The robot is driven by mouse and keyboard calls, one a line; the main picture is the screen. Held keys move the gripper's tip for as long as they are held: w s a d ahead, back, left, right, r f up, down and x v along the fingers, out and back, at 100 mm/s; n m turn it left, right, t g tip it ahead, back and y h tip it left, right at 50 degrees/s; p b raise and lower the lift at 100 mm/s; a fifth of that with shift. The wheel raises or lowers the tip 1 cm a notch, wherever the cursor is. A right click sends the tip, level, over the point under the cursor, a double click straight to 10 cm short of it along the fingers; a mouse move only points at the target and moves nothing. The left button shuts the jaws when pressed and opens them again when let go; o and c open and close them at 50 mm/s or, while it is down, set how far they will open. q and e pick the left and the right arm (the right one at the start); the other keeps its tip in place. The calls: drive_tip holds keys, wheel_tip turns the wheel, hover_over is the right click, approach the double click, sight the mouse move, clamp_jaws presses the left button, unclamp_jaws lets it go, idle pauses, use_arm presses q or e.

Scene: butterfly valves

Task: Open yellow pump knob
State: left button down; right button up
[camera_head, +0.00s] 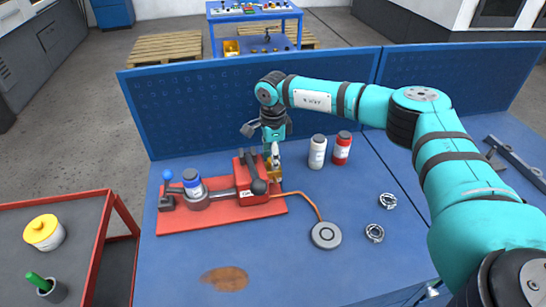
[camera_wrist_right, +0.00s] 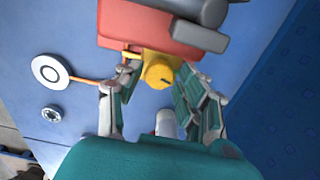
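The red pump (camera_head: 250,180) sits on a red base plate (camera_head: 225,212) on the blue workbench. Its yellow knob (camera_head: 274,174) is at the pump's right end, partly hidden by my gripper in the head view. The knob also shows in the right wrist view (camera_wrist_right: 159,70), with a small dark slot or mark on its side. My right gripper (camera_head: 274,156) points down at the knob. In the wrist view its fingers (camera_wrist_right: 157,78) are spread on either side of the knob, with a visible gap on both sides. My left gripper is not in view.
A white bottle (camera_head: 317,152) and a red bottle (camera_head: 342,148) stand just right of the gripper. An orange cable runs from the pump to a grey disc (camera_head: 325,235). Two metal rings (camera_head: 375,232) lie at right. A blue pegboard (camera_head: 200,110) rises behind.

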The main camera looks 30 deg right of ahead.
wheel_tip(320, 180, up, 12)
idle(0.6)
